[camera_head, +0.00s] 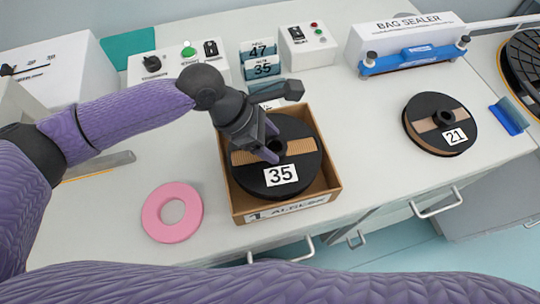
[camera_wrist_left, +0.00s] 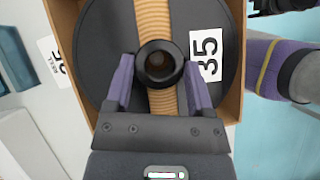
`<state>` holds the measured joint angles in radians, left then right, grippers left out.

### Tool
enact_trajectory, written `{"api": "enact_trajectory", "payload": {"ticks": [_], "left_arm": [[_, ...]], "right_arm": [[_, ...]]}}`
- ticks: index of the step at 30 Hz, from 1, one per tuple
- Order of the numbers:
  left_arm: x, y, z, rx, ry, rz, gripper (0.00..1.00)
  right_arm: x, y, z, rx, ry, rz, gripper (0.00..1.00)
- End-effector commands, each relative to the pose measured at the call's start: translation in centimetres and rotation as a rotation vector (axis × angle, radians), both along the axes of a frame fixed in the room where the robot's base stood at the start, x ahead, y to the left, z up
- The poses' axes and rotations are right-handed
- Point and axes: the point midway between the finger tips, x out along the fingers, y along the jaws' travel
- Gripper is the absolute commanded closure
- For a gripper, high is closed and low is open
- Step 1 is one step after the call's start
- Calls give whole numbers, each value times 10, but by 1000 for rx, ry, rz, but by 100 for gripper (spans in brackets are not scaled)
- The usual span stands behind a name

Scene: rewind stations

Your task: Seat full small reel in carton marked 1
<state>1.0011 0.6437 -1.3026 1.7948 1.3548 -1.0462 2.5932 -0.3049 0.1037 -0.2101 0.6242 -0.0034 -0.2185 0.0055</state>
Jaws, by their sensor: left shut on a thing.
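The full small reel (camera_head: 281,181) is black with a brown band and a white label 35. It lies flat inside the open cardboard carton (camera_head: 286,215), whose front label begins with 1. My left gripper (camera_head: 272,152) is over the reel's middle, shut on its hub. In the left wrist view the two purple fingers (camera_wrist_left: 160,85) stand on either side of the round black hub of the reel (camera_wrist_left: 115,50). The carton's wall (camera_wrist_left: 66,40) surrounds the reel there. I cannot tell whether the reel touches the carton floor.
A pink ring (camera_head: 158,228) lies left of the carton. Another reel labelled 21 (camera_head: 462,108) lies to the right. The table between carton and reel 21 is clear.

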Motion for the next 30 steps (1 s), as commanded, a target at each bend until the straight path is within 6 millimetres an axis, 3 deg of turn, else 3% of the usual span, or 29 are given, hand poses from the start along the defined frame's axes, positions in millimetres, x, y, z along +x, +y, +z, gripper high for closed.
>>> {"api": "enact_trajectory", "payload": {"ticks": [6, 15, 16, 18, 20, 26, 30], "left_arm": [[0, 0, -46, 0, 2, -1, 100], [0, 0, -46, -1, -1, -1, 100], [0, 0, -47, 1, 1, -1, 25], [0, 0, -46, 1, 0, -1, 10], [0, 0, -46, 1, 0, -1, 0], [0, 0, -46, 1, 0, -2, 0], [0, 11, -26, 1, -2, 1, 0]], "right_arm": [[-5, -2, -24, -3, 14, 2, 41], [-9, -13, -20, -22, 23, 6, 41], [-9, -13, -21, -22, 23, 6, 41], [-9, -13, -21, -22, 23, 6, 41], [-9, -13, -21, -22, 23, 6, 41], [-10, -10, -21, -17, 23, 3, 41], [-8, -6, -10, -9, 18, 0, 41]]}}
